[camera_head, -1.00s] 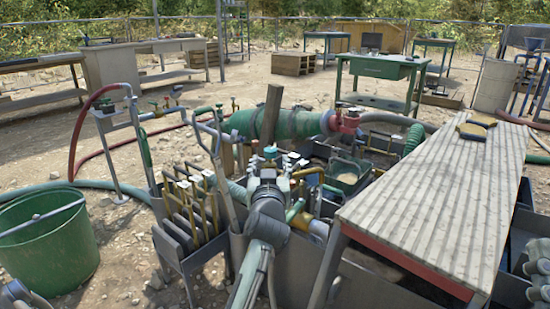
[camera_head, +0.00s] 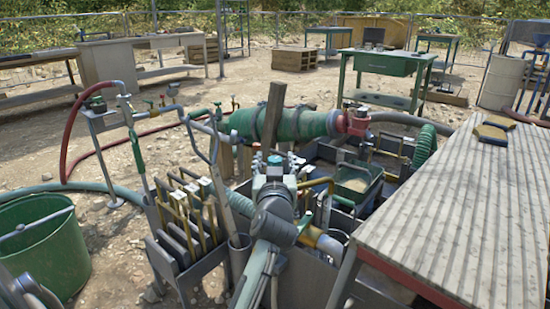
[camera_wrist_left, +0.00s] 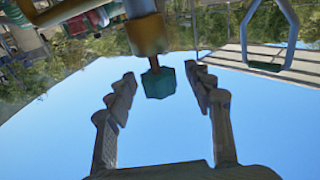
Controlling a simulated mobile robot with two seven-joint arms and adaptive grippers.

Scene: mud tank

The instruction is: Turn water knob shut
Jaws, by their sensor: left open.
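A small teal faceted knob (camera_wrist_left: 158,82) sits on the end of a brass fitting (camera_wrist_left: 147,35) in the left wrist view. It lies between the two fingers of my left gripper (camera_wrist_left: 160,85), near their tips, with gaps on both sides. My left gripper is open and holds nothing. In the head view my left gripper (camera_head: 275,168) is over the mud tank, with a teal spot that looks like the knob (camera_head: 275,160) at its fingers. The wrist hides what is below it. My right gripper is not in view.
A ridged tabletop (camera_head: 455,215) is at the right. Upright gates with brass handles (camera_head: 185,210) and a green bucket (camera_head: 45,245) are at the left.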

